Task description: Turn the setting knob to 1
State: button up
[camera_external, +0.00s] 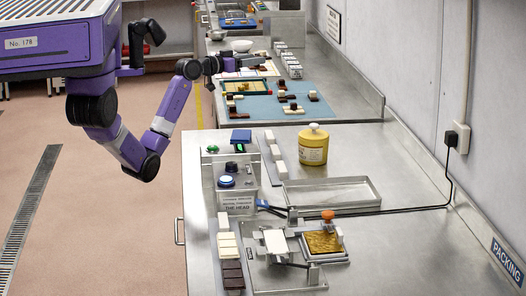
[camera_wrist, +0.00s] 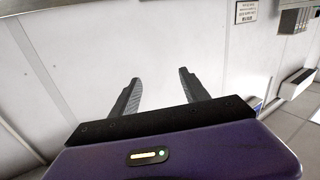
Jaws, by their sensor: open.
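A small grey control box (camera_external: 237,203) with a printed label stands near the bench's left edge in the external view. My gripper (camera_external: 212,65) is far behind the box, near the left edge of the far bench, touching nothing I can make out. In the wrist view my gripper (camera_wrist: 160,76) shows two separated fingers with nothing between them. The knob is out of that view.
A yellow canister (camera_external: 313,147), an empty metal tray (camera_external: 335,193) and a press-like fixture (camera_external: 322,243) stand to the right. The floor left of the bench is clear.

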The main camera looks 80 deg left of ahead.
jog(key=w+d+r+m+h+p, duration=0.1)
jog(key=w+d+r+m+h, duration=0.25)
jog(key=d, duration=0.35)
jog(key=w+d+r+m+h+p, duration=0.1)
jog(key=w+d+r+m+h, duration=0.1)
jog(key=w+d+r+m, duration=0.35)
jog(key=d+f+m+g+h+p, duration=0.1)
jog(key=d+f+m+g+h, duration=0.15)
jog(key=d, duration=0.65)
jog(key=d+f+m+g+h+p, duration=0.1)
jog(key=d+f+m+g, duration=0.15)
jog(key=d, duration=0.65)
jog(key=m+g+y+p, duration=0.1)
jog(key=m+g, duration=0.7)
jog(key=g, duration=0.2)
send_over(231, 164)
notch_tip(231, 164, down, 14)
jog(key=shift+s+a+f, duration=0.1)
jog(key=shift+s+a, duration=0.05)
jog(key=shift+s+f, duration=0.15)
jog(key=shift+f, duration=0.2)
jog(key=f, duration=0.7)
jog(key=shift+w, duration=0.3)
